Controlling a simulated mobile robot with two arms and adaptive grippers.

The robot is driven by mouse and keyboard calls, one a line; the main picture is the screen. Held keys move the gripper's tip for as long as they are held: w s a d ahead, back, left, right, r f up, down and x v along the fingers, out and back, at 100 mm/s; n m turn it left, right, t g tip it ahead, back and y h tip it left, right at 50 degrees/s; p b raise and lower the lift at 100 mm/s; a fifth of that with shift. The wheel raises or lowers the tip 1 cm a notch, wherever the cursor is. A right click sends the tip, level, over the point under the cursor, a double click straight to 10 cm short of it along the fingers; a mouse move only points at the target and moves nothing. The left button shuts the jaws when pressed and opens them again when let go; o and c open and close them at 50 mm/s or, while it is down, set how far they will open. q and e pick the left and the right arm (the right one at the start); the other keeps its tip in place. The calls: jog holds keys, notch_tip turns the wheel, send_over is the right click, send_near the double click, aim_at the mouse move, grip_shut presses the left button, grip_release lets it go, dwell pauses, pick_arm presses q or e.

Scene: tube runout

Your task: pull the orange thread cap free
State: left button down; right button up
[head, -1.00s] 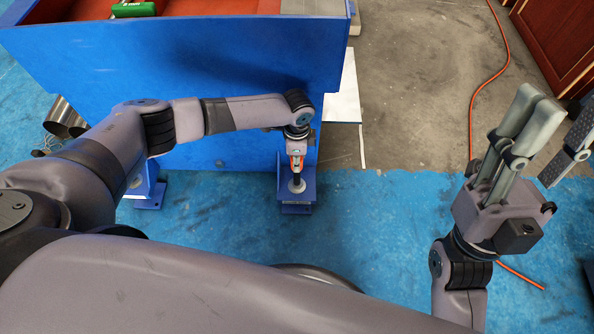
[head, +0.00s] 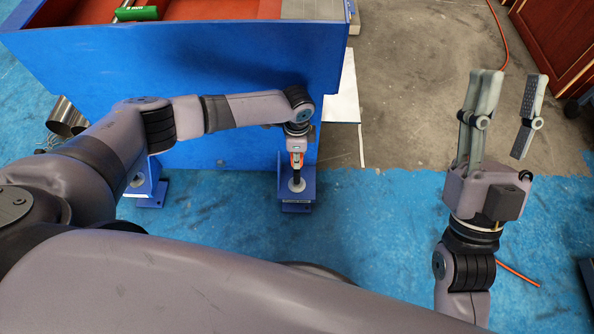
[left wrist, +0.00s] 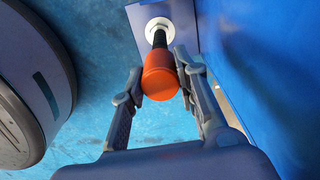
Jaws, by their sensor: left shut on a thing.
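The orange thread cap (left wrist: 160,80) sits at the end of a dark tube (left wrist: 159,40) in the left wrist view. The tube runs to a white round fitting (left wrist: 159,28) on a blue bracket (left wrist: 178,14). My left gripper (left wrist: 159,84) has its two fingers on either side of the cap and is shut on it. My right gripper (head: 505,100) is open and empty, raised at the right, far from the cap.
The blue bench side (head: 230,110) stands right behind my left arm. A second blue bracket (head: 148,190) is to the left. An orange cord (head: 518,272) lies on the floor at the right. Blue floor (head: 370,230) is clear between my arms.

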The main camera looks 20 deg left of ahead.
pick_arm(q)
jog(key=shift+r+p, duration=1.85)
jog(key=shift+p, duration=0.05)
pick_arm(e)
jog(key=w+f+g+h, duration=0.2)
jog(key=w+f+g, duration=0.1)
jog(key=f+g, duration=0.2)
jog(key=w+f+g+h, duration=0.1)
jog(key=w+f+g, duration=0.2)
jog(key=f, duration=0.6)
jog(key=shift+d+f+g+h, duration=0.2)
jog(key=shift+g+h, duration=0.2)
jog(key=shift+g, duration=0.5)
